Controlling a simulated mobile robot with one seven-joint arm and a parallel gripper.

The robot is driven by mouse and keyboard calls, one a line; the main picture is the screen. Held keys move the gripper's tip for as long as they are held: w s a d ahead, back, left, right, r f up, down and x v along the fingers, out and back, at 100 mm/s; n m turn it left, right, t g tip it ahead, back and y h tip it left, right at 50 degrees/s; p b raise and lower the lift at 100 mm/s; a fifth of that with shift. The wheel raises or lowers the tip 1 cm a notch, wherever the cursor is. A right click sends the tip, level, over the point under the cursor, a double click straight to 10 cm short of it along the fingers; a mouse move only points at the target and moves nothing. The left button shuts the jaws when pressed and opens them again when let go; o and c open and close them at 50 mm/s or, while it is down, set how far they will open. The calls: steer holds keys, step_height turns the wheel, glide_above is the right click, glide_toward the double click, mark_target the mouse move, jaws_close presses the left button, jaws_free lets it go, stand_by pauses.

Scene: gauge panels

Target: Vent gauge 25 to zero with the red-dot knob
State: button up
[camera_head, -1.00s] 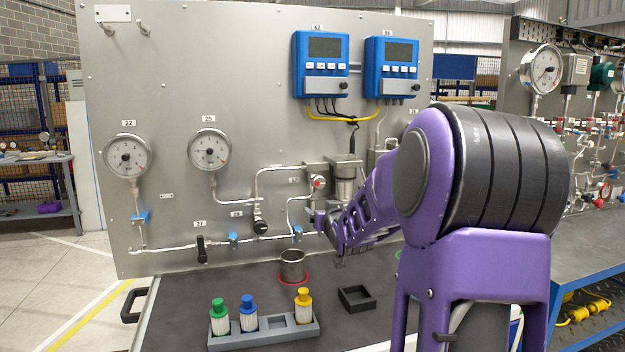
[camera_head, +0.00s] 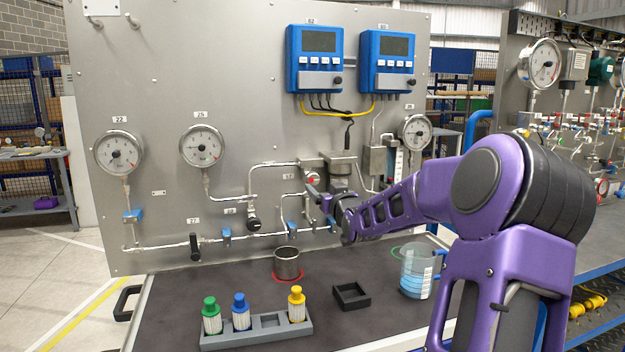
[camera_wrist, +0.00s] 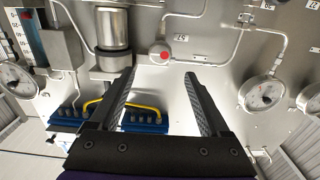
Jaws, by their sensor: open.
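Gauge 25 (camera_head: 202,146) is a round white dial on the upper left of the grey panel; it also shows at the right of the upside-down wrist view (camera_wrist: 262,92). Its needle is too small to read surely. The red-dot knob (camera_head: 313,179) sits on the pipework at the panel's middle. In the wrist view the red-dot knob (camera_wrist: 165,55) lies just beyond the fingertips, roughly centred between them. My gripper (camera_wrist: 158,76) is open and empty, its fingers either side of the line to the knob. In the head view my gripper (camera_head: 319,196) is small beside the knob, partly hidden.
Gauge 22 (camera_head: 119,152) hangs at left. Two blue meters (camera_head: 315,60) with a yellow cable are above. A dark-handled valve (camera_head: 195,247) is lower left. A metal cup (camera_head: 287,263), bottle rack (camera_head: 257,333), black tray (camera_head: 351,296) and blue-filled beaker (camera_head: 417,271) stand on the bench.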

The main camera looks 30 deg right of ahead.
mark_target(313, 178)
steer(key=p+x, duration=0.1)
steer(key=x, duration=0.9)
steer(key=shift+w+d, duration=0.15)
steer(key=shift+w, duration=0.2)
jaws_close()
